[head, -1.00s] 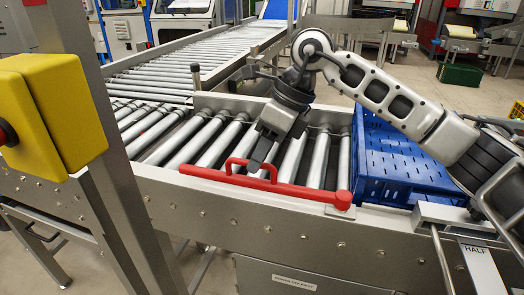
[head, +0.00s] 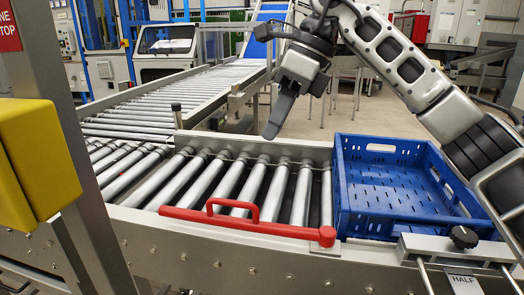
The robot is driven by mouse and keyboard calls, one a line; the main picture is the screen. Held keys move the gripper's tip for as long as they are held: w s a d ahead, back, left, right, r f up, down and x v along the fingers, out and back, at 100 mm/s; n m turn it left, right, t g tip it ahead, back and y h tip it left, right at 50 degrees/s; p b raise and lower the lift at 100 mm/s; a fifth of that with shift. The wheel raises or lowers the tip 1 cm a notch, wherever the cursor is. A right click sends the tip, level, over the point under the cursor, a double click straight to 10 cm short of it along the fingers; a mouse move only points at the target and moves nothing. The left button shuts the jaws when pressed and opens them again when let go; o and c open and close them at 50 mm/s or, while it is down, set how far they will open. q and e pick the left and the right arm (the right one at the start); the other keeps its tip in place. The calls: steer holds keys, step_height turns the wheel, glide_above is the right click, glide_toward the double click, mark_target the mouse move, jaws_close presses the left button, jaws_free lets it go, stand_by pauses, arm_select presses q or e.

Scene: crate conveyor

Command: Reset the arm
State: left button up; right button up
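My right arm comes in from the right, and my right gripper (head: 275,122) hangs above the far side of the roller conveyor (head: 215,185). Its fingers point down and show as one dark shape, so I cannot tell whether it is open or shut. Nothing shows held in it. The red bar with a handle (head: 245,226) lies along the conveyor's front rail, apart from and below the gripper. My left gripper is not in view.
A blue crate (head: 385,218) sits at the right end of the rollers, empty. A yellow box (head: 38,160) on a metal post (head: 85,235) stands at the left. A black knob (head: 463,237) sits on the front right rail. Open floor lies behind the conveyor.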

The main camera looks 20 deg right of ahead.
mark_target(238, 202)
steer(key=shift+v, duration=0.9)
steer(key=x, duration=1.6)
steer(key=shift+p, duration=0.3)
steer(key=w+v, duration=0.1)
steer(key=v, duration=1.5)
steer(key=x, duration=1)
steer(key=s+x, duration=0.1)
steer(key=x, duration=0.5)
steer(key=shift+w+d+m, duration=0.45)
steer(key=shift+w+m, duration=0.15)
steer(key=shift+w, duration=0.05)
